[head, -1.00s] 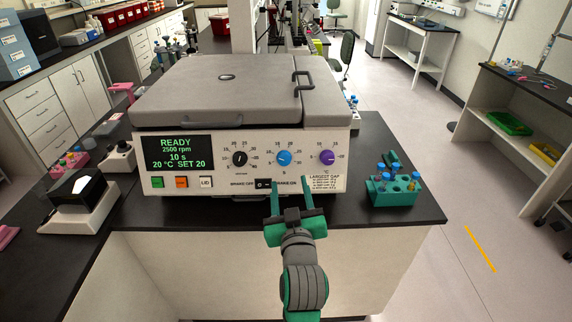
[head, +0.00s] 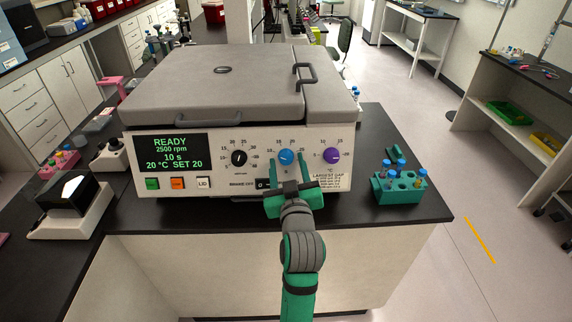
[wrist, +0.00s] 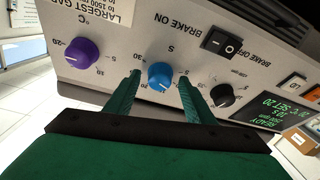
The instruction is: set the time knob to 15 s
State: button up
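The centrifuge's blue time knob (head: 286,157), marked in seconds, is on the front panel between the black knob (head: 239,158) and the purple knob (head: 331,155). The display (head: 171,152) reads READY, 2500 rpm, 10 s, 20 °C SET 20. My gripper (head: 289,166) is open in front of the panel, just below the blue knob. In the wrist view the blue knob (wrist: 160,76) shows between and beyond the two green fingertips (wrist: 160,76). Neither finger visibly grips it, and I cannot tell the exact gap to the panel.
A black brake switch (wrist: 221,41) sits close to the fingers in the wrist view. Green, orange and white buttons (head: 203,183) line the panel's lower left. A teal tube rack (head: 399,188) stands on the bench to the right. The lid (head: 222,85) is closed.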

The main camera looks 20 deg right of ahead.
jog(key=c, duration=1)
jog(key=shift+o, duration=0.2)
jog(key=shift+w, duration=0.1)
jog(key=shift+d, duration=0.1)
jog(key=shift+m, duration=0.5)
jog(key=m, duration=0.1)
jog(key=m+h, duration=0.1)
jog(key=m, duration=0.1)
jog(key=m+h, duration=0.1)
jog(key=shift+a+m+g, duration=0.3)
jog(key=shift+m, duration=0.1)
jog(key=m+h, duration=0.1)
jog(key=m, duration=0.2)
jog(key=shift+a+r+g, duration=0.1)
jog(key=shift+g, duration=0.3)
jog(key=shift+m+h, duration=0.4)
jog(key=shift+m, duration=0.7)
jog(key=shift+g, duration=0.3)
